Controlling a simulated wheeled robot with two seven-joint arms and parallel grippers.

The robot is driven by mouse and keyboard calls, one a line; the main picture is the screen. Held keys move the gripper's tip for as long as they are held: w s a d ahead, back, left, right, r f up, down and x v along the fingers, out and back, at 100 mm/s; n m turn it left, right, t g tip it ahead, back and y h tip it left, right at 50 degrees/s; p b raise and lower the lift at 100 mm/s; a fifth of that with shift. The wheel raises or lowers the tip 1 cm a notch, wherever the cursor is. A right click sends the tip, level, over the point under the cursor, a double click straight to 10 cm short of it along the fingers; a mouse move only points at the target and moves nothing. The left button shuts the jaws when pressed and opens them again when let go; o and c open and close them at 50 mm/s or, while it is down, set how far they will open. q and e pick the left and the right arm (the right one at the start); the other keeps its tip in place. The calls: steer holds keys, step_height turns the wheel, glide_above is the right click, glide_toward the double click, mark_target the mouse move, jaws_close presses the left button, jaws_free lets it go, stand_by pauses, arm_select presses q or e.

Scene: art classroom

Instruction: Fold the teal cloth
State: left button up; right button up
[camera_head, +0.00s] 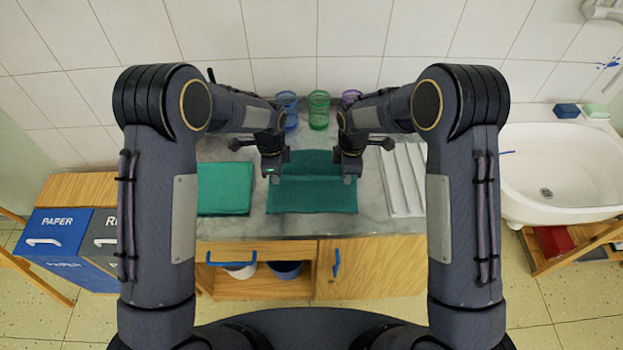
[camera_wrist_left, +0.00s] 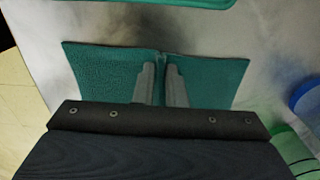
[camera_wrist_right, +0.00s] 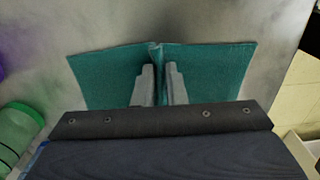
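The teal cloth (camera_head: 312,196) lies on the grey counter between my two grippers, with a crease running across it. My left gripper (camera_head: 271,179) is at its left edge and my right gripper (camera_head: 350,179) at its right edge. In the left wrist view the fingers (camera_wrist_left: 160,82) are close together on the cloth (camera_wrist_left: 105,72), which puckers between them. In the right wrist view the fingers (camera_wrist_right: 158,84) pinch the cloth (camera_wrist_right: 225,68) in the same way.
A folded green cloth (camera_head: 223,188) lies to the left on the counter (camera_head: 255,226). A white ribbed tray (camera_head: 402,190) is at the right. Blue, green (camera_head: 319,110) and purple cups stand at the back by the wall. A white sink (camera_head: 560,175) is further right.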

arm_select(q)
jaws_close()
arm_select(e)
jaws_close()
